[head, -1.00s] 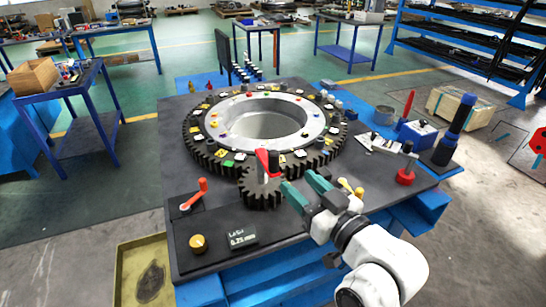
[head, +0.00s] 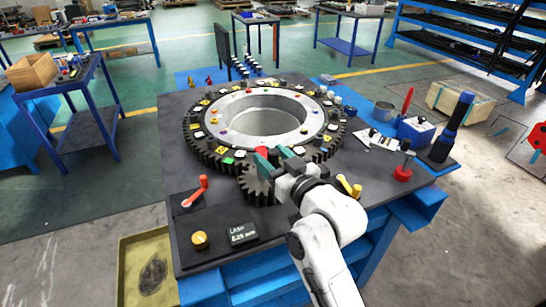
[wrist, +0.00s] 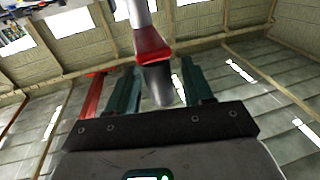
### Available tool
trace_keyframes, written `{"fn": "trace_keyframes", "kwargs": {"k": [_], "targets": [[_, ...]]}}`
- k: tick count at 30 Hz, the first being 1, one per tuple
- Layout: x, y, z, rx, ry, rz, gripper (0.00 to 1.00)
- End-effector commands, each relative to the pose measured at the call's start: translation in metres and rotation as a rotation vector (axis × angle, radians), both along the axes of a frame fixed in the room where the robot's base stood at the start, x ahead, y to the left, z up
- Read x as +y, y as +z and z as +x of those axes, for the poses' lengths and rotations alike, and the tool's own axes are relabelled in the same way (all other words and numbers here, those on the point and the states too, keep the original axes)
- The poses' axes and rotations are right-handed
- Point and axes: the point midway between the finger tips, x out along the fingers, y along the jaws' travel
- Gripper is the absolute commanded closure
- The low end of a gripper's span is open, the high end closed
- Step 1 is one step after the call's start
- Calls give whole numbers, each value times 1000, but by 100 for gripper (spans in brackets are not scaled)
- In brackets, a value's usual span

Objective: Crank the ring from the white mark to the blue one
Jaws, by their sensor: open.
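The large black toothed ring (head: 205,152) lies flat on the dark bench around a pale metal hub, with several coloured and white pieces on its top. A small toothed pinion (head: 258,190) meshes at its front edge. The pinion's red crank (head: 262,151) is mostly hidden behind my gripper in the head view. My gripper (head: 272,155) has teal fingers and is above the pinion. In the wrist view, my gripper (wrist: 160,78) is open, with a red and grey crank handle (wrist: 153,55) between its fingers. I cannot tell whether they touch it.
An orange lever (head: 197,190), a yellow knob (head: 199,240) and a small display (head: 242,233) are at the bench's front left. A red-based stand (head: 403,170), a blue box (head: 417,131) and a dark blue post (head: 455,125) stand at the right. Yellow pegs (head: 349,186) are close to my arm.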

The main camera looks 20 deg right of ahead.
Motion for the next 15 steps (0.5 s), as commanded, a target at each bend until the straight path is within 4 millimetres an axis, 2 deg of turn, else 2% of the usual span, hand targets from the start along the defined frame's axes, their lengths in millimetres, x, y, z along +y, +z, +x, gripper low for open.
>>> {"fn": "trace_keyframes", "kwargs": {"k": [2, 15], "targets": [[0, 0, 0, 0, 0, 0, 49], [0, 0, 0, 0, 0, 0, 91]]}}
